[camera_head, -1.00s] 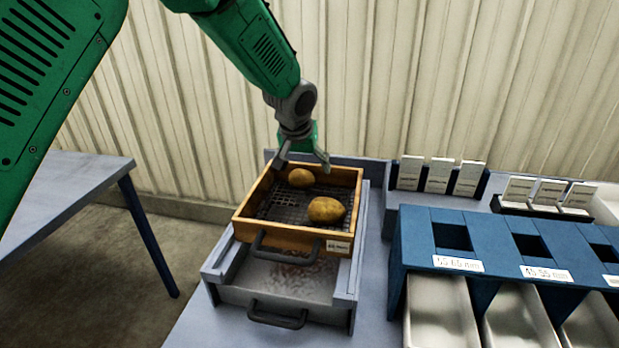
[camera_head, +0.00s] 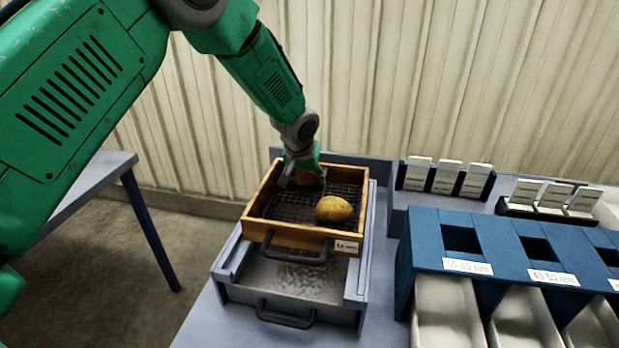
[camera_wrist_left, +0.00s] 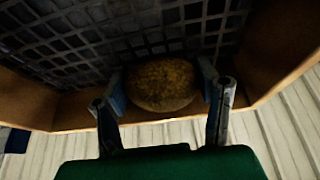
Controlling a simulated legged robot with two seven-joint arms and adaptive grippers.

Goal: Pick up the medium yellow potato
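Two yellow-brown potatoes are in the wooden sieve tray (camera_head: 256,198). The smaller potato is near the tray's back wall, mostly hidden by my left gripper (camera_head: 305,178) in the head view. In the left wrist view this potato (camera_wrist_left: 162,84) sits between the two fingers of my left gripper (camera_wrist_left: 166,90), with a finger pad against each side. The gripper looks shut on it, and the potato looks still low over the mesh. The larger potato (camera_head: 334,209) lies free on the mesh, in front and to the right. My right gripper is not in view.
The tray rests on a grey frame with a lower drawer (camera_head: 290,290). A blue sorting rack (camera_head: 425,235) with metal chutes stands to the right, with white cards (camera_head: 445,177) behind it. A corrugated wall (camera_head: 450,80) is close behind.

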